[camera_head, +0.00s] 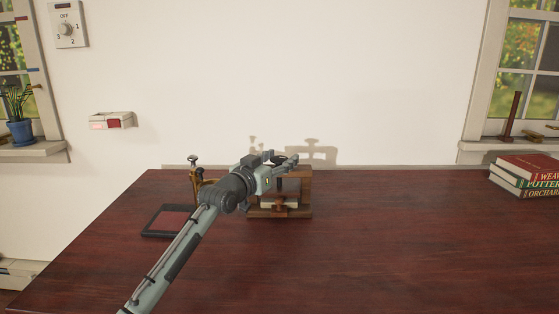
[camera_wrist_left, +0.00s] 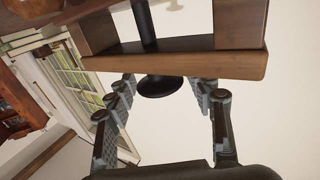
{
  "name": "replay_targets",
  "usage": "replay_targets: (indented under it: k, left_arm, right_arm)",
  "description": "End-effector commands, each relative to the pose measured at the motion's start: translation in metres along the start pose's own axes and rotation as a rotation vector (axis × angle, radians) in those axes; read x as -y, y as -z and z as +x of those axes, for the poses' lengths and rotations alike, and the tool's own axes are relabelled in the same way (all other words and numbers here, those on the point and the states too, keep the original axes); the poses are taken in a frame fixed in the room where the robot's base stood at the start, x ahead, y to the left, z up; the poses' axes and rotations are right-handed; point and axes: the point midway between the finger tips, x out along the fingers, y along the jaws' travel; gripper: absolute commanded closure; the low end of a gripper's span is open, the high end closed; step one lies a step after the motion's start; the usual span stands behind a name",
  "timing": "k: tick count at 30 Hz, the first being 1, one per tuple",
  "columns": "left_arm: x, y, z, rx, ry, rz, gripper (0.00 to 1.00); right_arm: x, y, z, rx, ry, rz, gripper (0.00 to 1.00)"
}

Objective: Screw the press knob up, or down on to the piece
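The wooden press (camera_head: 306,190) stands on the table, partly behind my left arm, with a pale piece (camera_head: 270,204) low inside its frame. In the left wrist view the press's wooden beam (camera_wrist_left: 185,64) crosses the top, with a dark screw and a round black press knob (camera_wrist_left: 160,86). My left gripper (camera_head: 287,160) is at the top of the press. In the left wrist view its fingers (camera_wrist_left: 162,90) are spread either side of the knob, with visible gaps; contact does not show. In the head view the gripper hides most of the knob. My right gripper is not in view.
A dark-framed pad (camera_head: 155,222) and a brass object (camera_head: 194,162) are left of the press, near my arm. Books (camera_head: 520,172) are stacked at the right. The wall rises behind the table. The table's middle right and front are clear.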

Motion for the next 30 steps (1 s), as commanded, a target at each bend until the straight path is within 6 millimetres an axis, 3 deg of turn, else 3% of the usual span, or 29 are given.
replay_targets:
  k: [13,24,30]
  left_arm:
    - [0.001,-0.002,-0.008,0.001,0.001,0.000,0.38]
    - [0.001,-0.002,-0.082,0.002,0.001,0.001,0.38]
    - [0.001,-0.002,-0.111,0.003,0.001,0.000,0.38]
  right_arm:
    - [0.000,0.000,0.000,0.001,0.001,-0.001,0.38]
    - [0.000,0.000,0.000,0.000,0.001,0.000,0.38]
    - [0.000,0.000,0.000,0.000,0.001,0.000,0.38]
